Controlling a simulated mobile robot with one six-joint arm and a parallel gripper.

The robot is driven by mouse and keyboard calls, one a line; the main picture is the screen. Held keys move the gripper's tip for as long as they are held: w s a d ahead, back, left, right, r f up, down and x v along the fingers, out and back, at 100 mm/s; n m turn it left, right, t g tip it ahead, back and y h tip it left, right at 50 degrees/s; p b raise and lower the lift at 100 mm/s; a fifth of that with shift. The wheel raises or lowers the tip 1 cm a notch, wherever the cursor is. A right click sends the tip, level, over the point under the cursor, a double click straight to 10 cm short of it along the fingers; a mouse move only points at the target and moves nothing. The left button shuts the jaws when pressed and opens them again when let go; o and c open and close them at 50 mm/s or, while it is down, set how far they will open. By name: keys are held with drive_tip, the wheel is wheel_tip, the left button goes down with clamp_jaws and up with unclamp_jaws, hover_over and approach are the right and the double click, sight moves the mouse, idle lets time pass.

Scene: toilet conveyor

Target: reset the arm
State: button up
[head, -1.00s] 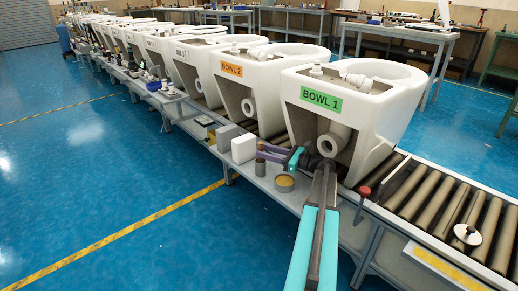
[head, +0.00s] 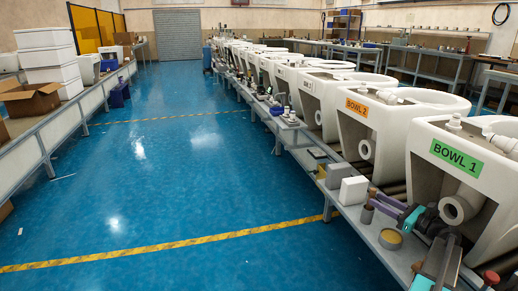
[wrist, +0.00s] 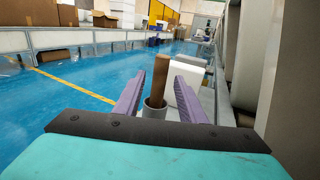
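My gripper (head: 378,202) shows at the lower right of the head view, low over the side shelf in front of the BOWL 1 toilet (head: 462,175). In the wrist view its two purple fingers (wrist: 161,82) stand apart, with nothing clasped. A grey cup (wrist: 154,112) and a brown upright piece (wrist: 160,78) show in the gap between the fingers, apparently beyond them. My teal arm is partly cut off at the bottom edge of the head view.
A white block (head: 353,190), a grey block (head: 338,175) and a round yellow-topped tin (head: 390,238) sit on the shelf. The BOWL 2 toilet (head: 372,125) and more toilets line the conveyor behind. Open blue floor (head: 190,190) lies left. White boxes (head: 47,60) are stacked far left.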

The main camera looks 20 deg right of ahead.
drive_tip(key=w+a+r+n+p, duration=0.3)
drive_tip(key=w+a+r+p, duration=0.2)
drive_tip(key=w+r+p, duration=0.35)
drive_tip(key=w+a+f+n+g+y+p, duration=0.1)
drive_tip(key=a+f+n+g+p, duration=0.15)
drive_tip(key=a+f, duration=0.4)
drive_tip(key=w+a+f+n+g+y+p, duration=0.1)
drive_tip(key=a+f+n+g+p, duration=0.2)
drive_tip(key=a, duration=0.7)
drive_tip(key=s+a+f+n+g+y+p, duration=0.1)
drive_tip(key=s+a+f+n+g, duration=0.2)
drive_tip(key=a+f, duration=0.45)
drive_tip(key=s+a+f+n+g+p, duration=0.2)
drive_tip(key=s+a+f+g, duration=0.15)
drive_tip(key=a, duration=0.65)
drive_tip(key=s+a+f+n+g+h+p, duration=0.2)
drive_tip(key=s+a+f+n+g+p, duration=0.5)
drive_tip(key=s+a, duration=0.65)
drive_tip(key=s+a+f+n+g+h+p, duration=0.1)
drive_tip(key=s+n+h, duration=0.5)
drive_tip(key=s+n, duration=0.6)
drive_tip(key=s+a+g+p, duration=0.1)
drive_tip(key=s+g+p, duration=0.1)
drive_tip(key=s, duration=0.6)
drive_tip(key=shift+f+g+h+p, duration=0.3)
drive_tip(key=shift+f+p, duration=0.1)
drive_tip(key=shift+p, duration=0.2)
